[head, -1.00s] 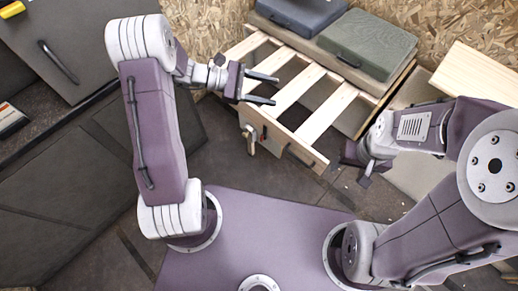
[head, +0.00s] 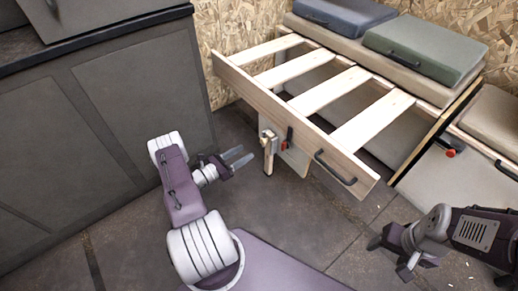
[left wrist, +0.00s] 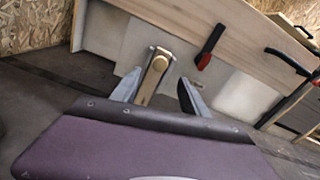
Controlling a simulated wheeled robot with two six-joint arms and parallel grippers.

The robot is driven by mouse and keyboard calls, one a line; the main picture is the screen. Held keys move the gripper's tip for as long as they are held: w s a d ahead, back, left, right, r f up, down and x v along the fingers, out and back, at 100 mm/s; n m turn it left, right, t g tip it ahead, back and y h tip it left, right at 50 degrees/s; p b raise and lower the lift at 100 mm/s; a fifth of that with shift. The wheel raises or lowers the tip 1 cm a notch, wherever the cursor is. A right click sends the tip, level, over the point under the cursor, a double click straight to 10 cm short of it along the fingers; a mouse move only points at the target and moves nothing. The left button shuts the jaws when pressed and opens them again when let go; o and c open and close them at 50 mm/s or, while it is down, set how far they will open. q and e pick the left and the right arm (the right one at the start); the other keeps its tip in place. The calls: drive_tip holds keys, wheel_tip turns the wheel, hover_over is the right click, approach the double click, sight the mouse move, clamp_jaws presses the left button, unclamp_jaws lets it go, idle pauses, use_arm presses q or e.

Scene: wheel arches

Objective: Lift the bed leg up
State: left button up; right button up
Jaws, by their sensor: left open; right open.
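The bed leg (head: 269,153) is a short wooden post with a metal bracket at its top, standing below the slatted bed frame's front board. My left gripper (head: 246,153) is open, just left of the leg in the head view, its fingers pointing toward it. In the left wrist view the leg (left wrist: 154,76) shows ahead, between the spread fingers (left wrist: 162,80) and nearer the left one. I cannot tell whether they touch. My right gripper (head: 389,256) is open and empty, low over the floor at the lower right.
The slatted frame's front board (head: 290,115) carries a black handle (head: 335,167) and a red-and-black latch (head: 287,137). Cushions (head: 425,50) lie behind the slats. A dark cabinet (head: 120,120) stands at the left. The floor (head: 300,215) before the frame is clear.

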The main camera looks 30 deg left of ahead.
sight(262, 143)
use_arm(q)
drive_tip(key=b+x, duration=0.4)
drive_tip(key=x, duration=0.3)
drive_tip(key=shift+w+d+f, duration=0.15)
drive_tip(key=shift+w+f, duration=0.05)
drive_tip(key=shift+w, duration=0.1)
drive_tip(key=shift+w+d+r, duration=0.1)
drive_tip(key=shift+w+r, duration=0.1)
drive_tip(key=shift+w, duration=0.05)
clamp_jaws()
idle(0.8)
